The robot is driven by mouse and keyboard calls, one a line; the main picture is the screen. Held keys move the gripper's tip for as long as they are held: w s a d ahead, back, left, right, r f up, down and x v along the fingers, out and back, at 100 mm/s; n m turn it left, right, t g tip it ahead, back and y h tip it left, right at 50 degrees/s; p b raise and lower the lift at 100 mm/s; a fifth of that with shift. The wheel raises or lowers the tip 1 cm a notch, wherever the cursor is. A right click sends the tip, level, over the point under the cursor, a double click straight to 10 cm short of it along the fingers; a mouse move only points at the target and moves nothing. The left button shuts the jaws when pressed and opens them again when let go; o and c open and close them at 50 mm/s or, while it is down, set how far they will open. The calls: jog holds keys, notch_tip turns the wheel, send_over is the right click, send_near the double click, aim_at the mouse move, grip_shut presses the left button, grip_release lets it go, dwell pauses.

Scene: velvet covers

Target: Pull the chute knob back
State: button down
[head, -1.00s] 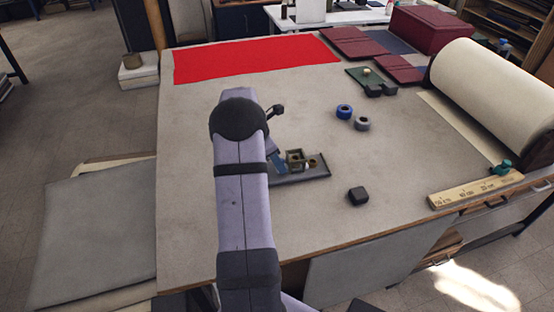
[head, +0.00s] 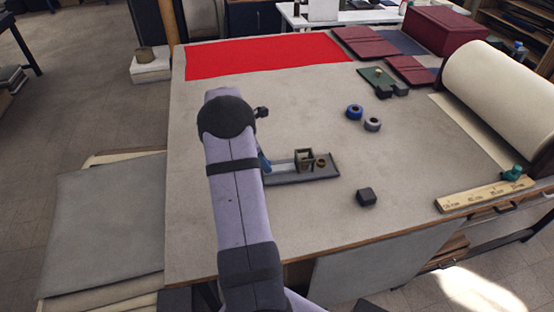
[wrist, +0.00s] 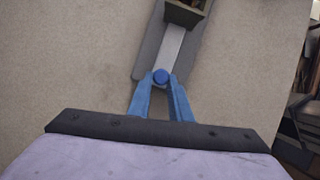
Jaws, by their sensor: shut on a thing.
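The chute stands on the table as a dark grey base (head: 322,172) with a small brass-coloured box (head: 304,160) on it. A pale slide strip (wrist: 171,50) runs from the box toward my gripper. At its near end is a round blue knob (wrist: 161,76). My gripper (head: 265,163) has blue fingers, which are shut on the knob in the wrist view. In the head view my arm hides the knob and part of the base's left end.
A red cloth (head: 265,56) covers the back. The table left of my arm is clear.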

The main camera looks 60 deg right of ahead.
jog(key=shift+w, duration=0.15)
jog(key=c, duration=1.6)
grip_release()
jog(key=shift+a, duration=0.1)
jog(key=shift+r, duration=0.1)
jog(key=shift+b+v, duration=1.2)
jog(key=shift+v, duration=2.4)
